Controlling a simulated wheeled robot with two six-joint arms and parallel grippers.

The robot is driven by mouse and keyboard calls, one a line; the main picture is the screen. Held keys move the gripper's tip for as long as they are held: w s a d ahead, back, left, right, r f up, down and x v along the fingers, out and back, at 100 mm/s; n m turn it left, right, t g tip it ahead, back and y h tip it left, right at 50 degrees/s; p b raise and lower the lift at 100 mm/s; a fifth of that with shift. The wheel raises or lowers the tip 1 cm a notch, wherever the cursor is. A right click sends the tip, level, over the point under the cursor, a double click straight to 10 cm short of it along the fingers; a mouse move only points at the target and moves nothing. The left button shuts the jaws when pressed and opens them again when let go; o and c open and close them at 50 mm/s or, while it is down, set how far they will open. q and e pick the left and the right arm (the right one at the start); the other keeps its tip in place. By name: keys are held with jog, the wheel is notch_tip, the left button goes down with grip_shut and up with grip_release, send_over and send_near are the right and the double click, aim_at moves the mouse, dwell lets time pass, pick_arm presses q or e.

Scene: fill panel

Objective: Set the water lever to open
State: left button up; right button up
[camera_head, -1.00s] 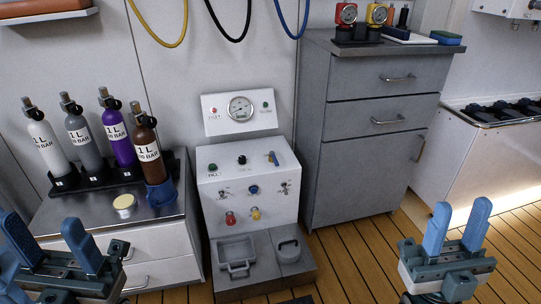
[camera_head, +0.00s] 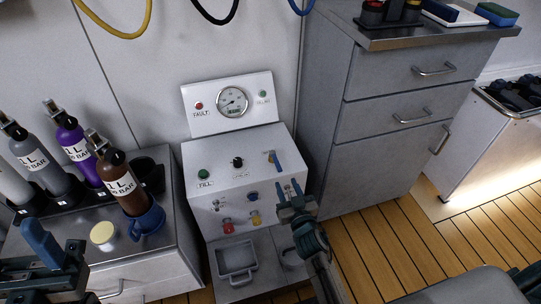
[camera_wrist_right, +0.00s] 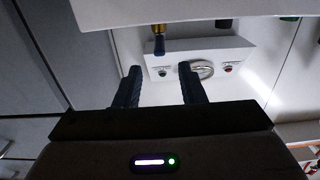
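The water lever (camera_head: 277,161) is a blue handle on a brass fitting, on the right of the white fill panel's (camera_head: 235,165) sloped top. It also shows in the right wrist view (camera_wrist_right: 159,44), beyond the fingers. My right gripper (camera_head: 290,188) is in front of the panel's right side, just below the lever in the head view. In the right wrist view its fingers (camera_wrist_right: 160,86) are apart with nothing between them. I see no contact with the lever. My left gripper (camera_head: 55,246) is at the lower left, away from the panel, its fingers apart and empty.
A gauge (camera_head: 232,102) stands on the panel's upright back. A green FILL knob (camera_head: 203,174) and a black knob (camera_head: 237,162) sit left of the lever. Several bottles, one brown (camera_head: 122,181) in a blue holder, stand on the left counter. A grey cabinet (camera_head: 395,115) stands close right.

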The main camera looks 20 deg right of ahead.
aim_at(281, 171)
jog(key=w+b, duration=0.1)
jog(key=w, duration=0.8)
jog(key=shift+w+a+r, duration=0.1)
jog(key=shift+w+a, duration=0.05)
jog(key=shift+w, duration=0.25)
grip_shut()
